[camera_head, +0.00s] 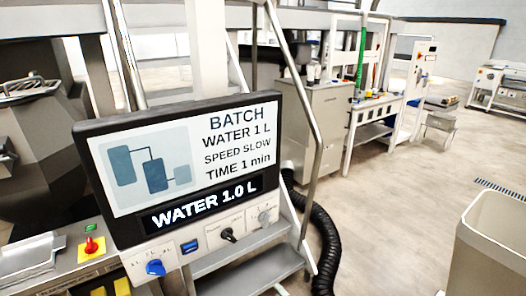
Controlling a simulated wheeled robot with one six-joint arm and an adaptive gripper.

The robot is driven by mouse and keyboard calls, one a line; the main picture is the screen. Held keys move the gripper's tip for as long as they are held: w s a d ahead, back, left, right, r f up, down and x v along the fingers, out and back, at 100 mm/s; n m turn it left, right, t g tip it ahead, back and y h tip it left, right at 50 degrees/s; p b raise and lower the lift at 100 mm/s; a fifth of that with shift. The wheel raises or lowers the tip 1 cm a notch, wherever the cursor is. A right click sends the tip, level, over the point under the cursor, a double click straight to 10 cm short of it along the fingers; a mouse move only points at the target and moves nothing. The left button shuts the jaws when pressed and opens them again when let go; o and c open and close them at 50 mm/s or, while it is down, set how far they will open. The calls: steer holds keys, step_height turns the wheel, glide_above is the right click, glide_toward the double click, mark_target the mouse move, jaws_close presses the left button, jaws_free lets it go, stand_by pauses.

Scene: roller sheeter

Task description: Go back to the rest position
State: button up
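My gripper is not in view in the head view, and none of my arm can be made out. A control panel with a screen (180,160) stands close in front, left of centre. The screen reads "BATCH, WATER 1 L, SPEED SLOW, TIME 1 min", with "WATER 1.0 L" on a black strip below. Under the screen are a blue knob (155,267), a small blue rocker or button (190,246), a black knob (228,235) and a grey knob (264,217). A red switch on yellow (91,246) sits at the lower left.
Metal steps (245,270) with a handrail (312,150) stand right of the panel. A black corrugated hose (326,245) lies beside them. A pale bin (490,245) is at the lower right. Benches and machines stand behind. The floor (400,200) between is largely clear.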

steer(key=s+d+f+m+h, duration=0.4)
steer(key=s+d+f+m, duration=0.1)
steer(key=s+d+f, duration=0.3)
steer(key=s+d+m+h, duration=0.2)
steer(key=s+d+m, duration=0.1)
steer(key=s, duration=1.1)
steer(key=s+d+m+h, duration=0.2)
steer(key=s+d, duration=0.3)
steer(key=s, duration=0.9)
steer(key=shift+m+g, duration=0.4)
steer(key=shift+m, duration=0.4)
